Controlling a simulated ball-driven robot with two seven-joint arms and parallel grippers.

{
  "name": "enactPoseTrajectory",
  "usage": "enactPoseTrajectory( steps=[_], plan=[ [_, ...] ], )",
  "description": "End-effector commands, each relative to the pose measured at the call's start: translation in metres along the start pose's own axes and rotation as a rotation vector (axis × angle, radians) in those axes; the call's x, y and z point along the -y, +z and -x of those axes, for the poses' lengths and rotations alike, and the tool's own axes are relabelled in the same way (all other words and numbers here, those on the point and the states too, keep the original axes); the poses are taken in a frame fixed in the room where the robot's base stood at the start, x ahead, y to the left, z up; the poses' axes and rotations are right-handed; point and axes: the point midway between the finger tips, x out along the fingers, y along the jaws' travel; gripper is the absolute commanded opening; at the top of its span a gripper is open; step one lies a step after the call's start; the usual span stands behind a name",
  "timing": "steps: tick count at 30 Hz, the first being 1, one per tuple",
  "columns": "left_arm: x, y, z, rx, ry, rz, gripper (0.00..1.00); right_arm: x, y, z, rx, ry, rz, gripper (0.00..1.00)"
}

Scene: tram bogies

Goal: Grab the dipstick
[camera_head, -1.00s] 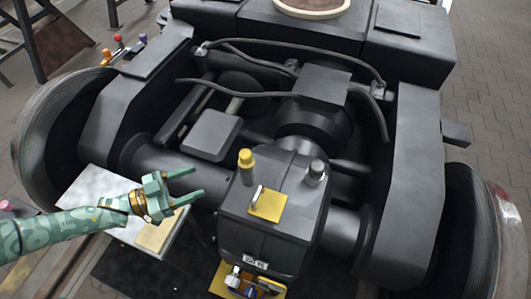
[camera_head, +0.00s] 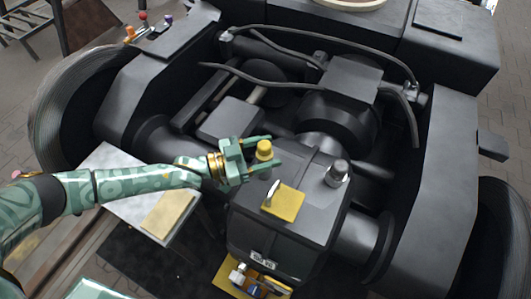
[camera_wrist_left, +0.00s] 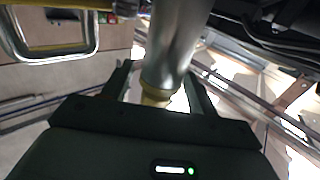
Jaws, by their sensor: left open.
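The dipstick appears to be the yellow-capped knob (camera_head: 264,149) on top of the dark gearbox housing (camera_head: 300,228). My left gripper (camera_head: 275,150) is open, with one finger on each side of this knob. I cannot tell whether either finger touches it. In the left wrist view, a grey cylinder with a yellow end (camera_wrist_left: 158,94) shows between the two fingers (camera_wrist_left: 160,85). My right gripper is not in view.
A yellow plate with an upright metal handle (camera_head: 284,202) lies close by on the housing, with a grey cap (camera_head: 337,172) beyond it. Black hoses (camera_head: 315,55) cross behind. A pale board (camera_head: 123,177) lies below my left arm.

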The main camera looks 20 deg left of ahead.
Motion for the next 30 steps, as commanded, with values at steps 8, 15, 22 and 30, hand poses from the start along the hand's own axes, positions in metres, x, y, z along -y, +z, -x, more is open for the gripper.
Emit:
enactPoseTrajectory(
  steps=[8, 15, 22, 30],
  plan=[
    [0.000, -0.001, 0.000, 0.000, 0.000, 0.000, 0.36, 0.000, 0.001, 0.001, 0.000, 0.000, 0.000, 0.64],
    [0.000, -0.001, 0.000, 0.000, 0.000, 0.000, 0.09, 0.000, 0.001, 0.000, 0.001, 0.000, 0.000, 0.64],
    [0.000, -0.011, 0.000, -0.002, 0.000, -0.003, 0.09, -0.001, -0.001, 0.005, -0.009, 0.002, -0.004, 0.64],
    [0.000, -0.086, 0.000, -0.008, 0.000, -0.011, 0.09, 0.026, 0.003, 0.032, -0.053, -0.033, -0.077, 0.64]
  ],
)
